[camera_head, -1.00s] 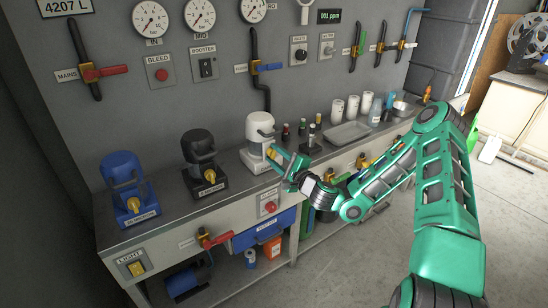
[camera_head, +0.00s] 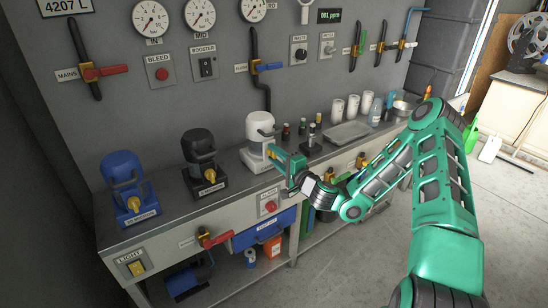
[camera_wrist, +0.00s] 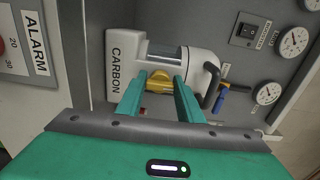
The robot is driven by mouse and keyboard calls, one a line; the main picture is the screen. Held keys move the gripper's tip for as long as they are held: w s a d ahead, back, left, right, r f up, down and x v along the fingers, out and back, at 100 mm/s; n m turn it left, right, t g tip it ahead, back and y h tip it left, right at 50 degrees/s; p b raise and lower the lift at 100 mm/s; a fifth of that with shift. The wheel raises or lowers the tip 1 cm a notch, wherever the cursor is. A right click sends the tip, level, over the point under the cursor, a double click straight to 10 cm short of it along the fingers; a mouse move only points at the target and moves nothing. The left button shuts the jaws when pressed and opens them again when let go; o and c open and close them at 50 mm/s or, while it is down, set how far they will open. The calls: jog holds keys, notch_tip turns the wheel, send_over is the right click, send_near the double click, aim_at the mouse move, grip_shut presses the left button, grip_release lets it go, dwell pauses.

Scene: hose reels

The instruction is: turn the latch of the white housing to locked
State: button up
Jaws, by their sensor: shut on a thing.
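The white housing (camera_head: 260,130) stands on the metal bench, right of the black one. In the wrist view the white housing (camera_wrist: 203,68) lies sideways, with the label CARBON on its base. Its yellow latch (camera_wrist: 159,79) sits at the front, between the fingertips. My gripper (camera_wrist: 160,88) is shut on the latch with a green finger on either side. In the head view my gripper (camera_head: 272,152) reaches the front of the housing from the right and hides most of the latch.
A black housing (camera_head: 198,145) and a blue housing (camera_head: 123,170) stand to the left on the bench. Small dark bottles, white cups (camera_head: 338,110) and a metal tray (camera_head: 348,134) stand to the right. A wall pipe with a blue-handled valve (camera_head: 268,67) rises behind.

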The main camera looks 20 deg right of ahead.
jog(key=shift+d+f, duration=0.15)
jog(key=shift+d, duration=0.1)
jog(key=o, duration=0.8)
jog(key=shift+o, duration=0.2)
jog(key=shift+a, duration=0.1)
jog(key=shift+s, duration=0.1)
jog(key=v, duration=1)
jog(key=shift+s+d, duration=0.2)
